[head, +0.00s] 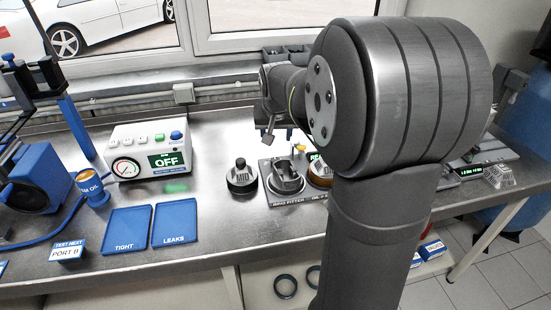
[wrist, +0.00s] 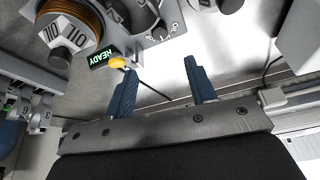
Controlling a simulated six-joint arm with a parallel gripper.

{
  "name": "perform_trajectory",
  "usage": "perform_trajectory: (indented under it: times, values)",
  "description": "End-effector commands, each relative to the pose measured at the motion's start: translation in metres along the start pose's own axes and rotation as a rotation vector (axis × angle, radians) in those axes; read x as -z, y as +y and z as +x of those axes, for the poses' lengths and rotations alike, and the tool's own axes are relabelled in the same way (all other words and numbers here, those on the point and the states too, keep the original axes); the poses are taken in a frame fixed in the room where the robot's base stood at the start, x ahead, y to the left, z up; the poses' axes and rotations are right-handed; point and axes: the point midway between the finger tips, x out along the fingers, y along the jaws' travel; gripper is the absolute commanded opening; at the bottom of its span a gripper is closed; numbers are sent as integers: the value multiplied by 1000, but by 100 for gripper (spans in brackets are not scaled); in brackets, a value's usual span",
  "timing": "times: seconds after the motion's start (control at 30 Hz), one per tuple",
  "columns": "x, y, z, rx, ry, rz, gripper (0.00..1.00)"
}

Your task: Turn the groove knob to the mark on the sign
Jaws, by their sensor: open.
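A small grey knob (wrist: 159,31) with pale markings beside it sits on the fitter's grey housing at the top of the wrist view. I cannot read its setting. My gripper (wrist: 160,66) is open and empty, its two blue fingers apart just below the knob in that picture and not touching it. A green-lit display (wrist: 104,54) reads READY, with a yellow button (wrist: 122,63) next to it. In the head view the ring fitter (head: 284,202) stands at the bench's middle, its right side hidden by my arm. No sign clearly giving a groove mark is readable.
A MID post (head: 242,180) stands left of the fitter. An OIL post (wrist: 66,38) with orange rings is close to the gripper. A tester reading OFF (head: 145,150), blue TIGHT (head: 127,229) and LEAKS (head: 176,223) trays, and a PORT B sign (head: 68,251) are left.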

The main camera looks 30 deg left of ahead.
Motion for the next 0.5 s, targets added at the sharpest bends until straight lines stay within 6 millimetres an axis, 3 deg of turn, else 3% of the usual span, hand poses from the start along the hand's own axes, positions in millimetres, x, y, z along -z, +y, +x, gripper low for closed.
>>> perform_trajectory:
  times: [0.1, 0.5]
  values:
    - [-1, 0, 28, -1, -5, -1, 51]
    - [0, 1, 108, -2, -3, -2, 51]
